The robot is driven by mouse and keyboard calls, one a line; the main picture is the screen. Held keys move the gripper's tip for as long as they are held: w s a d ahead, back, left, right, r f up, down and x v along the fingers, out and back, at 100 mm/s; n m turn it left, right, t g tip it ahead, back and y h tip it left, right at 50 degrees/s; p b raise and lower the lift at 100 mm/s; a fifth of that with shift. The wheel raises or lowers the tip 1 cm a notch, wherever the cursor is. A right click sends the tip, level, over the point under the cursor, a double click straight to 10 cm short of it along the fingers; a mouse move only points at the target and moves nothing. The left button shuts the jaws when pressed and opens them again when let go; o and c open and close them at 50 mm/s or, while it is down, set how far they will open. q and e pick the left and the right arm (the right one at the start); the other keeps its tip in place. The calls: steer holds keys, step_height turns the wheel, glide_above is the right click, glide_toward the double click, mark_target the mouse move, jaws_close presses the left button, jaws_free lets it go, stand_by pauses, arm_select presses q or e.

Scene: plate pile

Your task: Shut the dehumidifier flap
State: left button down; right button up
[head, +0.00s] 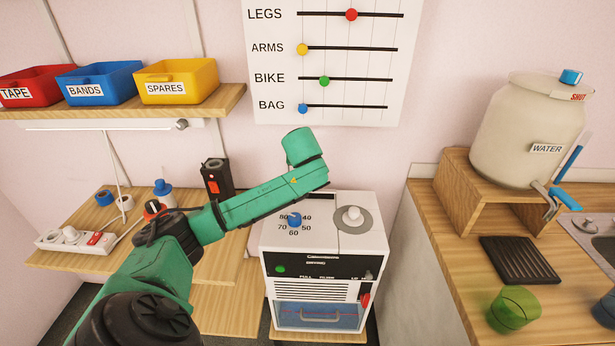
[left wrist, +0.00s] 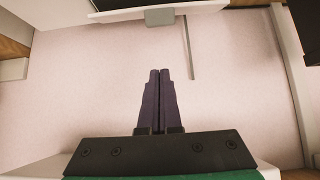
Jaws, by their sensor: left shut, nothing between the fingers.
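The dehumidifier is a white box (head: 258,250) at the lower middle of the head view. Its top has a blue dial (head: 294,220) with numbers and a pale knob (head: 352,215) on a grey disc. Its front has a dark panel (head: 310,268), slats and a blue-tinted window (head: 318,316) with a handle. I cannot tell which part is the flap or how it stands. My green left arm reaches above and behind the box's top; its fingers are hidden there. In the left wrist view my left gripper (left wrist: 159,74) is shut and empty, in front of pale wall.
A wall chart (head: 325,60) hangs behind my arm. Red, blue and yellow bins (head: 178,82) sit on a shelf at left. A power strip (head: 75,240) and small items lie on the desk below. At right are a water jug (head: 515,135) and a green cup (head: 513,308).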

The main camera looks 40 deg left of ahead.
arm_select(q)
steer(key=p+x, duration=0.1)
steer(key=x, duration=0.2)
steer(key=shift+s+d+f, duration=0.1)
steer(key=shift+s+f, duration=0.05)
steer(key=shift+s, duration=0.05)
steer(key=shift+s+d+f+p, duration=0.15)
steer(key=shift+s+d+f, duration=0.05)
steer(key=shift+f, duration=0.4)
steer(key=shift+s+d+f+p, duration=0.15)
steer(key=shift+s+f, duration=0.1)
steer(key=shift+f, duration=0.35)
steer(key=shift+s+d+f, duration=0.15)
steer(key=shift+s+f, duration=0.05)
steer(key=shift+f, duration=0.15)
arm_select(e)
steer(key=shift+s+r, duration=0.65)
steer(key=shift+r, duration=0.25)
arm_select(q)
steer(key=shift+f, duration=0.1)
arm_select(e)
steer(key=shift+w+d+f, duration=0.1)
steer(key=shift+f, duration=0.05)
